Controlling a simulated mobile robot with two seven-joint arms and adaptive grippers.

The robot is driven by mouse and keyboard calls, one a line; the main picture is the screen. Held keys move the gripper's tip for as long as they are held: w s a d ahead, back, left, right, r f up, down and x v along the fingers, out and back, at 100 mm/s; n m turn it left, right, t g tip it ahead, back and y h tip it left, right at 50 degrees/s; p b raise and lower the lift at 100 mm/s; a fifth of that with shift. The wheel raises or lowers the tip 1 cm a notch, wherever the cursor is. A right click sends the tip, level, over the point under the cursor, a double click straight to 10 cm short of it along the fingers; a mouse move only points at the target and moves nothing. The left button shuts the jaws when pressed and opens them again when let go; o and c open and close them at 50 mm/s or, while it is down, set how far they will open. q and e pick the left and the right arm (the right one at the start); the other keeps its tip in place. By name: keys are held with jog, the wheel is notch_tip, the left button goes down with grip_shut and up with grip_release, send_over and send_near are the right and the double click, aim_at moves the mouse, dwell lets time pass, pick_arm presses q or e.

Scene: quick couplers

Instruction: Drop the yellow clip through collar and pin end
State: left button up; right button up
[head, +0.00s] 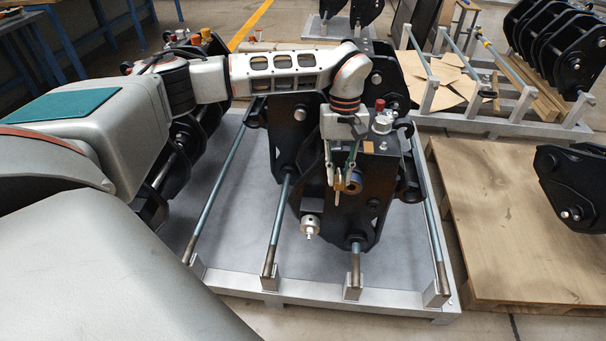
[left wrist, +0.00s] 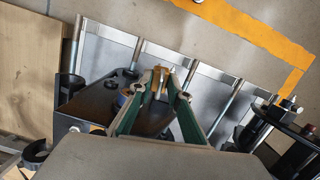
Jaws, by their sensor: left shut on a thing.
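My left gripper (head: 346,178) reaches over the black coupler (head: 376,206) from above, fingers pointing down. It is shut on a small yellow clip (head: 338,184), which hangs at the fingertips. In the left wrist view the clip (left wrist: 157,82) sits between the green-sided fingers (left wrist: 162,78). A round collar with a blue and bronze ring (head: 355,183) is on the coupler's near face, just right of the clip in the head view. The pin end in it is too small to make out clearly. The clip appears apart from the collar, though contact cannot be told. My right gripper is out of view.
The coupler stands on a grey rack (head: 300,287) with long steel rods. A silver fitting (head: 310,226) projects low on its left. A wooden pallet (head: 520,245) stands at right.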

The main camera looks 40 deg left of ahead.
pick_arm(q)
jog(key=a+f+n+t+y+p, duration=0.1)
jog(key=a+f+n+p, duration=0.3)
jog(key=a+f, duration=0.4)
jog(key=shift+t, duration=0.3)
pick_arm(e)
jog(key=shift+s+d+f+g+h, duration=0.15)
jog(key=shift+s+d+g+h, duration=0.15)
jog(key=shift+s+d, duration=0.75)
pick_arm(q)
jog(key=shift+a, duration=0.1)
notch_tip(320, 180, down, 6)
jog(key=shift+r+b, duration=0.1)
jog(key=shift+b, duration=0.9)
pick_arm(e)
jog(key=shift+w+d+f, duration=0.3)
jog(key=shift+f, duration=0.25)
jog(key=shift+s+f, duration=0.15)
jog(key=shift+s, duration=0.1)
pick_arm(q)
jog(key=shift+f, duration=3.1)
dwell(0.6)
